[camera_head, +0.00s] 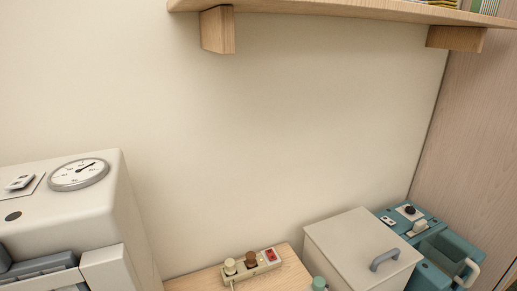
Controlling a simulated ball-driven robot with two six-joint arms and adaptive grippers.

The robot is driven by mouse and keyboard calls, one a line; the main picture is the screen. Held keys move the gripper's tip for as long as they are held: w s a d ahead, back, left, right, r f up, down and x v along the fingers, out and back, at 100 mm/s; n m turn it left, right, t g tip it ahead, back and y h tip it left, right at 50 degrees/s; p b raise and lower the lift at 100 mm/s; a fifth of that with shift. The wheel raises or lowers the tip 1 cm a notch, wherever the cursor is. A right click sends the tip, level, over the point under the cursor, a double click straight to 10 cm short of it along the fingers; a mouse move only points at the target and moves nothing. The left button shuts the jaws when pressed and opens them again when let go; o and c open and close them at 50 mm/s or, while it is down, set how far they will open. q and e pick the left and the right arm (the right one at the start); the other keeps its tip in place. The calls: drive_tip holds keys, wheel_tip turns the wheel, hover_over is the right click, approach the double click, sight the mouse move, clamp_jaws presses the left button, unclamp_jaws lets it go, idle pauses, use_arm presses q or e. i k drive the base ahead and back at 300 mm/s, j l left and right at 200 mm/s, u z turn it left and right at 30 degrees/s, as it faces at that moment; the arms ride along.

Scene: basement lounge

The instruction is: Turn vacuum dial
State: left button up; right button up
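A teal machine (428,262) stands at the lower right, beside a beige box. On its top is a small light plate with a round black knob (409,210), which may be the dial. A small switch panel (389,221) and a pale block (418,226) sit near the knob. The knob's setting is too small to read. A white machine (75,213) at the left has a round gauge (79,174) with a black needle pointing to the upper right. I cannot tell from its look which one is the vacuum. Neither of my grippers is in view.
A beige box (345,240) with a grey handle (384,259) stands left of the teal machine. A power strip (252,265) with plugs and a red switch lies on a wooden surface (193,284). A wooden shelf (330,9) overhangs above. A wood panel (477,150) bounds the right.

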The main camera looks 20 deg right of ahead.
sight(409, 209)
drive_tip(key=z, duration=1.9)
drive_tip(key=u, duration=0.65)
drive_tip(key=i+l+u, duration=0.15)
drive_tip(key=l+u, duration=0.15)
drive_tip(key=i+l+u, duration=0.1)
drive_tip(key=l+u, duration=0.25)
drive_tip(key=l, duration=0.15)
drive_tip(key=l+u, duration=0.3)
drive_tip(key=i+l, duration=0.05)
drive_tip(key=l, duration=0.05)
